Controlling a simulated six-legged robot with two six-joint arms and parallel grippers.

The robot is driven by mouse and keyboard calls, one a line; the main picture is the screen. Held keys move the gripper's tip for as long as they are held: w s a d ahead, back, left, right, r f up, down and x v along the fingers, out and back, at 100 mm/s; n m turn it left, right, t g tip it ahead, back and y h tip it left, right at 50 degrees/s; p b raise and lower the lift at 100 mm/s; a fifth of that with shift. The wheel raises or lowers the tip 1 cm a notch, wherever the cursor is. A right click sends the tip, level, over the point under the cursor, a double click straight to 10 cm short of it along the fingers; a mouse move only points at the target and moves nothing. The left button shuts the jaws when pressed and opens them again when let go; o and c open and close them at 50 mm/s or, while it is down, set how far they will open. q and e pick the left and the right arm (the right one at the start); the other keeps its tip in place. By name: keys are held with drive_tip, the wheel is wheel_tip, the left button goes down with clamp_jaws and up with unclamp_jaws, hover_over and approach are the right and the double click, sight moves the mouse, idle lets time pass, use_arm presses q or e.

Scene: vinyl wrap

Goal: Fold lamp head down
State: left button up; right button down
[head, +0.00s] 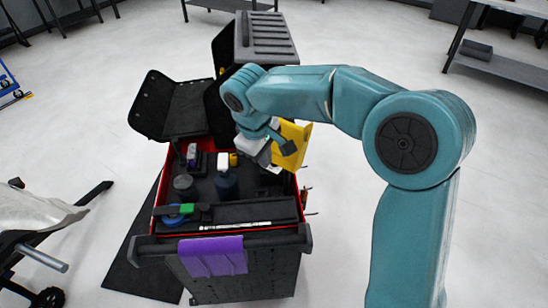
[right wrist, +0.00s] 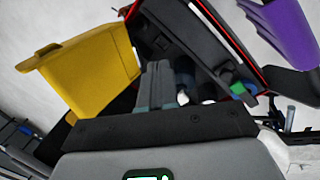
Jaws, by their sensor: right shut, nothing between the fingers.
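I cannot make out a lamp head for certain. A dark grey ribbed slab (head: 266,38) stands at the back of the cart in the head view, with a black panel beside it; I cannot tell whether it is the lamp. My right gripper (head: 268,158) is over the back right of the cart, next to a yellow bin (head: 292,143), and my arm partly hides it. In the right wrist view its fingers (right wrist: 157,77) are together with nothing between them, and the yellow bin (right wrist: 88,70) is to their left. My left gripper is out of view.
The black cart (head: 240,275) has a red-rimmed top tray with bottles and tools. A purple cloth-like piece (head: 213,256) hangs on its front. A black open holder (head: 173,107) is at the back left. A stand with a silvery sheet (head: 35,212) is at far left.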

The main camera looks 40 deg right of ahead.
sight(277, 160)
drive_tip(key=w+d+f+p, duration=0.1)
drive_tip(key=d+f, duration=0.3)
drive_tip(key=f, duration=0.1)
drive_tip(key=shift+w+f, duration=0.25)
drive_tip(key=shift+w, duration=0.05)
drive_tip(key=shift+w+d+f, duration=0.3)
drive_tip(key=shift+d+f, duration=0.3)
drive_tip(key=shift+d, duration=0.1)
drive_tip(key=shift+s+r, duration=0.15)
